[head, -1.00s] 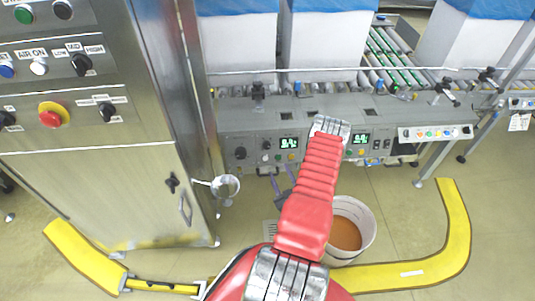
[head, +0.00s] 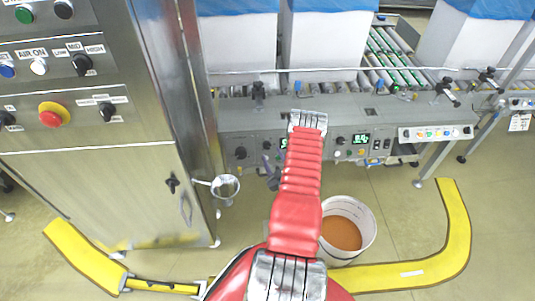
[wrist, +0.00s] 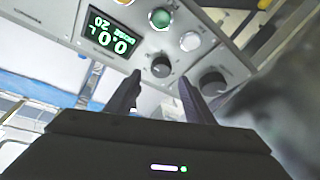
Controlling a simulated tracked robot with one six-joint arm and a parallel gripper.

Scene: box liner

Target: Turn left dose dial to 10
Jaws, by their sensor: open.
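The left control panel (head: 228,140) has a small black knob (wrist: 161,66) and a larger black knob (wrist: 212,82). I cannot read which is labelled as the dose dial. Its green display (wrist: 111,36) appears upside down in the wrist view, seeming to read 0.0 L and dose 20. My gripper (wrist: 162,80) is open, its two dark fingers pointing toward the panel. The small knob shows between the fingertips, apparently ungripped. In the head view my gripper (head: 271,172) is just below the left panel, and my red arm partly hides the left display.
Green (wrist: 160,18) and white (wrist: 190,41) buttons sit beside the small knob. A similar right panel has its own display (head: 361,138). A steel cabinet (head: 100,190) stands left, a bucket (head: 350,208) of brown contents below, and a yellow floor barrier (head: 455,235) at right.

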